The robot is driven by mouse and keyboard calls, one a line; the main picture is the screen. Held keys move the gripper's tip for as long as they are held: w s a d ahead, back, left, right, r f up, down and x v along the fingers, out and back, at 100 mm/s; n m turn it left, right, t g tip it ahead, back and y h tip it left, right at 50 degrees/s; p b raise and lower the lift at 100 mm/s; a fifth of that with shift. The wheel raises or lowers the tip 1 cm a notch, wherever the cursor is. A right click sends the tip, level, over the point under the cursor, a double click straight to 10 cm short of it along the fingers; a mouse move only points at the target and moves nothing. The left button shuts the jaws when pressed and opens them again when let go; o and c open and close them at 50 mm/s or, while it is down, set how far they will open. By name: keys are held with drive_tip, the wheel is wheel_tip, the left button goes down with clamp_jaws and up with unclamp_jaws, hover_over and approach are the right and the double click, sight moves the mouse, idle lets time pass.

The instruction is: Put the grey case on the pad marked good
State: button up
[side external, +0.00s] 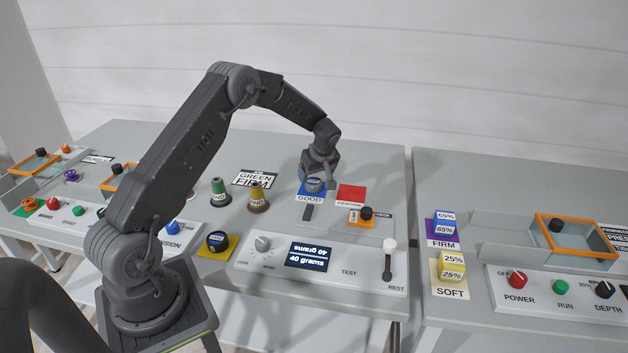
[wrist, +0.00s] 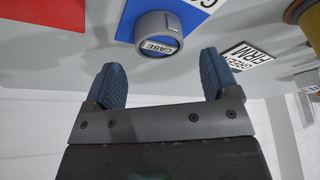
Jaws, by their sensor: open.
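The grey case (side external: 314,186) is a short round piece that stands on the blue pad marked GOOD (side external: 310,198). In the wrist view the case (wrist: 158,32) shows a white CASE label, and part of the blue pad (wrist: 195,12) shows around it. My gripper (side external: 322,176) is just above and behind the case in the side view. In the wrist view its two blue fingertips (wrist: 161,80) are spread wide, with nothing between them. The case lies beyond the fingertips, apart from them.
A red pad (side external: 351,193) lies right of the blue one. Green (side external: 220,192) and brown (side external: 258,197) spools stand left, near a GREEN FIRM card (side external: 256,180). A console with a display (side external: 309,256) fills the table's front.

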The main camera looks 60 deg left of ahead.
drive_tip(key=s+d+r+m+t+h, duration=0.1)
drive_tip(key=s+d+r+m, duration=0.35)
drive_tip(key=d+r, duration=0.5)
drive_tip(key=s+d+r+m+t, duration=0.1)
drive_tip(key=s+d+r+m, duration=0.2)
drive_tip(key=s+d+r, duration=0.7)
drive_tip(key=s+d+r+m+t+h, duration=0.1)
drive_tip(key=s+d+m, duration=0.3)
drive_tip(key=s, duration=0.4)
drive_tip(key=s+d+r+m+t+h, duration=0.2)
drive_tip(key=s+d+r+m, duration=0.2)
drive_tip(key=s, duration=0.4)
drive_tip(key=shift+d+m, duration=0.55)
drive_tip(key=shift+m, duration=0.1)
drive_tip(key=shift+r, duration=0.1)
